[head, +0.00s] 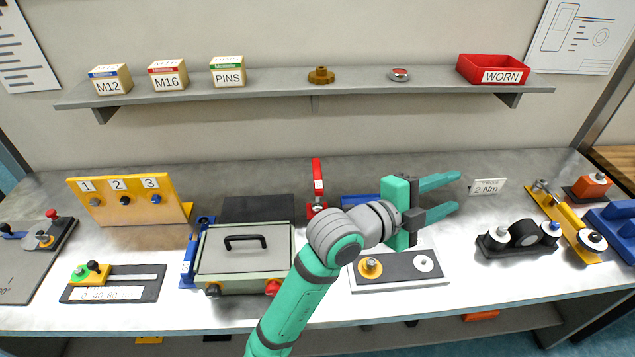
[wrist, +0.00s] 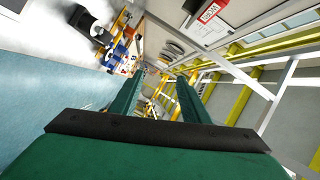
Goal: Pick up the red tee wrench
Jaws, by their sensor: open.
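I cannot make out a clear tee wrench in either view. A tall red upright piece (head: 317,178) stands at the back middle of the bench in the head view; I cannot tell whether it is a wrench or a lever. My gripper (head: 448,193) is open and empty above the bench, right of that piece, with its fingers pointing right. In the wrist view the two green fingers (wrist: 158,92) are spread with nothing between them. My arm hides part of the bench behind it.
A lidded box (head: 245,262) with a black handle sits left of my arm. A grey plate (head: 397,268) with two knobs lies below my gripper. A black roller fixture (head: 518,239) stands to the right. A red WORN bin (head: 493,69) is on the shelf (head: 215,93).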

